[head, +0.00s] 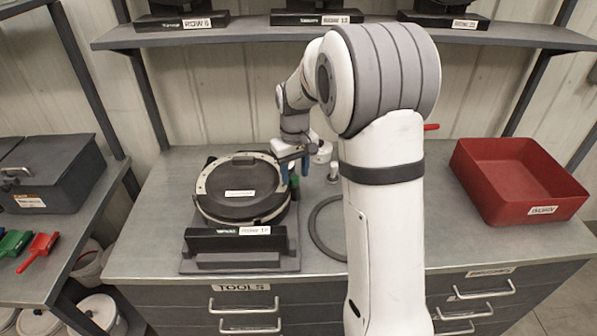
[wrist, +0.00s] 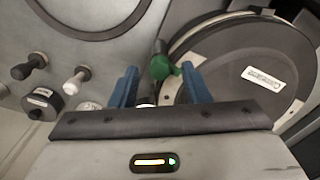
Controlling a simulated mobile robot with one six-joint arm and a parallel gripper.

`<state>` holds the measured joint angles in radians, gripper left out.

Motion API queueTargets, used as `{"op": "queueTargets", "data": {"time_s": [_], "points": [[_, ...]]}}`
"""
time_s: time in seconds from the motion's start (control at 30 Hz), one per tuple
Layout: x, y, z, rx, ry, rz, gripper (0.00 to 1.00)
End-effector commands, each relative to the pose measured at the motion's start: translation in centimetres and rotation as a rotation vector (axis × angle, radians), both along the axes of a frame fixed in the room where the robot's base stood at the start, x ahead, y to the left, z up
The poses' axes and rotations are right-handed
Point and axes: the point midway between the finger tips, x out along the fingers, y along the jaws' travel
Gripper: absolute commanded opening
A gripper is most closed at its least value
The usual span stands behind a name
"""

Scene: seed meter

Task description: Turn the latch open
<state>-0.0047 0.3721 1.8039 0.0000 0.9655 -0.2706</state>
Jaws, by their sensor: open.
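The seed meter (head: 240,192) stands on the bench, a dark round housing with a pale rim and a label on its cover. It also shows at the right of the wrist view (wrist: 235,80). The latch, a green knob (wrist: 160,68) on a dark stem, is at the housing's left edge in the wrist view. My gripper (wrist: 160,85) is open, with one blue finger on each side of the green knob in the picture. I cannot tell whether either finger touches it. In the head view my gripper (head: 288,172) is at the housing's right side, partly hidden by my arm.
A black ring (head: 320,240) lies on the bench, partly behind my arm. A red bin (head: 515,180) stands at the right. Small black and white knobbed parts (wrist: 45,88) are left of my gripper in the wrist view. A shelf (head: 230,38) runs above the bench.

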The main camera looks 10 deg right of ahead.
Motion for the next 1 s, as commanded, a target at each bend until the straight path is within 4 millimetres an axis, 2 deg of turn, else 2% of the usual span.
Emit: {"op": "queueTargets", "data": {"time_s": [0.13, 0.4, 0.9, 0.97, 1.0], "points": [[0.0, 0.0, -1.1, 0.0, 0.001, 0.0, 0.43], [0.0, 0.0, -1.3, 0.0, 0.0, 0.0, 0.43], [0.0, 0.0, -1.2, 0.0, 0.0, 0.0, 0.02], [0.0, 0.0, -1.2, 0.0, 0.0, 0.0, 0.0], [-0.1, -1.0, -1.2, 0.0, 0.0, -0.002, 0.0]]}}
